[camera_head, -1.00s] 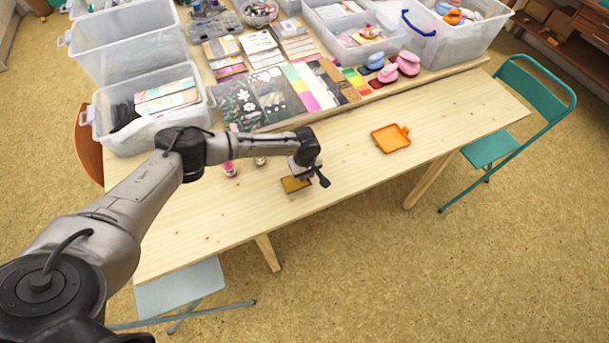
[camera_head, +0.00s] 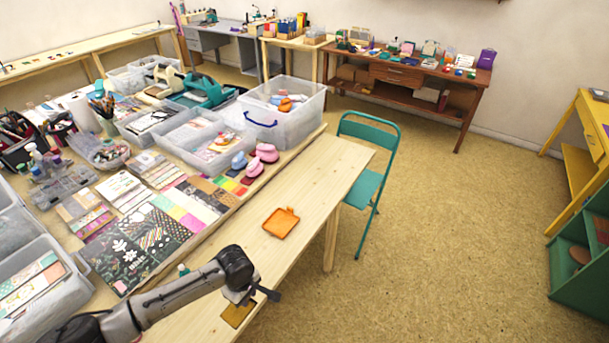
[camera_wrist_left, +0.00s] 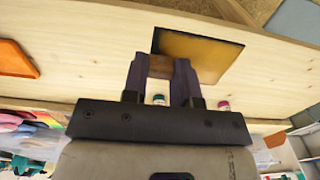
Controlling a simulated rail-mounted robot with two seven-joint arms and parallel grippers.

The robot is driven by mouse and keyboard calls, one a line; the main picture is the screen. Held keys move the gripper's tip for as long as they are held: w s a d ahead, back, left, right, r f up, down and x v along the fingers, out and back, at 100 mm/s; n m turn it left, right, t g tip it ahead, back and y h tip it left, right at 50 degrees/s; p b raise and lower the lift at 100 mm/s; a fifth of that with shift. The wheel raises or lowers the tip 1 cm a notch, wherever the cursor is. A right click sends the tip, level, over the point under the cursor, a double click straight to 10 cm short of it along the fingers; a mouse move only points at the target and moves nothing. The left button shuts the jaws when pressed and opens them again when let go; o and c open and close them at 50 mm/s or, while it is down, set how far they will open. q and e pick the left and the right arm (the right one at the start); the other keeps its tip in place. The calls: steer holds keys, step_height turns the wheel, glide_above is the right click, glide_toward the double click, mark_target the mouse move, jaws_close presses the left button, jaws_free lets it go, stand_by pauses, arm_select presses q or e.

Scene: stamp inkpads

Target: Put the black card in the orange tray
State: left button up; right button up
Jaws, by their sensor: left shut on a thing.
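The orange tray (camera_head: 281,222) lies flat on the light wood table, with a small tab on its far edge. Part of it shows at the left of the left wrist view (camera_wrist_left: 14,60). A flat square card (camera_head: 237,314) is at my left gripper (camera_head: 254,294), nearer the camera than the tray. It looks ochre-gold with dark edges rather than plain black. In the left wrist view my left fingers (camera_wrist_left: 160,68) are shut on the near edge of this card (camera_wrist_left: 205,56). I cannot tell whether the card touches the table. My right gripper is not in view.
The table strip (camera_head: 318,184) around the tray is clear. Pink stamps (camera_head: 262,156), patterned papers (camera_head: 150,228) and clear bins (camera_head: 285,112) stand behind it. A teal chair (camera_head: 370,160) is at the table's right.

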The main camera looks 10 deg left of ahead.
arm_select(q)
steer(key=shift+s+a+m, duration=0.1)
steer(key=shift+m, duration=0.6)
steer(key=s+d+r+m, duration=0.5)
steer(key=s+r+m, duration=0.2)
steer(key=s+m, duration=0.25)
steer(key=w+a+r+m, duration=0.1)
steer(key=w+r, duration=0.2)
steer(key=r, duration=0.8)
steer(key=w+a+r+m, duration=0.1)
steer(key=w+r, duration=0.1)
steer(key=r, duration=0.8)
steer(key=s+r+p, duration=0.4)
steer(key=r+p, duration=0.9)
steer(key=p, duration=0.2)
steer(key=s+r+p, duration=0.4)
steer(key=r+p, duration=0.9)
steer(key=p, duration=0.2)
steer(key=shift+s+r, duration=0.4)
steer(key=shift+w+a, duration=0.1)
steer(key=shift+a, duration=0.05)
